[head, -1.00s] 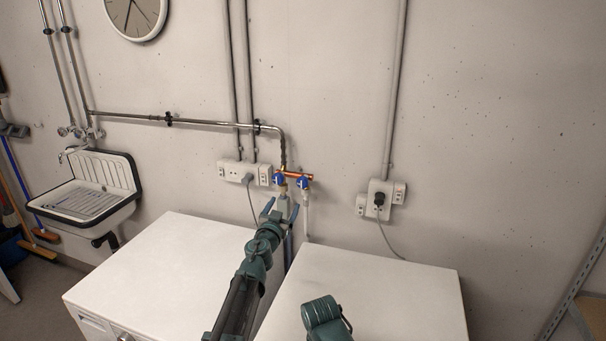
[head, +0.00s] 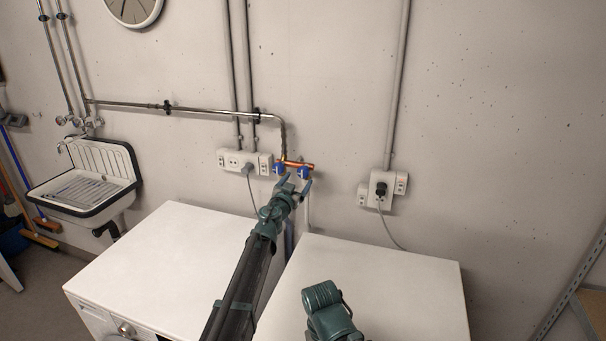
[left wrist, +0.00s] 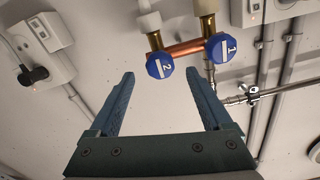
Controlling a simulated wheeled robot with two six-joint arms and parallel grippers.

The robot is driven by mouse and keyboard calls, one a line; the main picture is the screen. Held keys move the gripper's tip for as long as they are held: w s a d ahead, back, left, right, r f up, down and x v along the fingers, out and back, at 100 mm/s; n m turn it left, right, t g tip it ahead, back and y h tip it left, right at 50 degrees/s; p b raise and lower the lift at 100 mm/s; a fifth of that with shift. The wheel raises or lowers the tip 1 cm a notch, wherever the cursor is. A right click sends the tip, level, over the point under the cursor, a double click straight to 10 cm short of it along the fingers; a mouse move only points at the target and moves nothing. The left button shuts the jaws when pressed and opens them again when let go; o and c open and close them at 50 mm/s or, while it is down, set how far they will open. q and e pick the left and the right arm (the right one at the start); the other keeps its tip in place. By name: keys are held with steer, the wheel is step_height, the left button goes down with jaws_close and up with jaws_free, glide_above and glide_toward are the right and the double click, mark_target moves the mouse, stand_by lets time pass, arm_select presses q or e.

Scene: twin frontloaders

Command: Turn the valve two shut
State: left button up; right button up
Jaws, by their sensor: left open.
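Valve two (left wrist: 160,65) is a blue knob with a white 2 and a white bar on a copper manifold (left wrist: 183,49). In the head view valve two (head: 304,172) is the right one of two blue knobs. Valve one (left wrist: 218,47) is the other knob, marked 1; it shows at the left in the head view (head: 279,169). My left gripper (head: 297,184) is open and empty, pointing at the manifold. In the left wrist view valve two appears between the fingertips (left wrist: 160,76), slightly beyond them, with no visible contact.
Two white front-loading machines (head: 165,255) (head: 400,285) stand below, with a gap between them. Wall sockets with plugs (head: 245,162) (head: 382,188) flank the manifold. A steel pipe (head: 205,114) runs left to a sink (head: 85,185). The wall above is mostly clear.

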mark_target(302, 174)
arm_select(q)
steer(key=x, duration=0.6)
steer(key=shift+w, duration=0.15)
steer(key=shift+c, duration=0.3)
jaws_close()
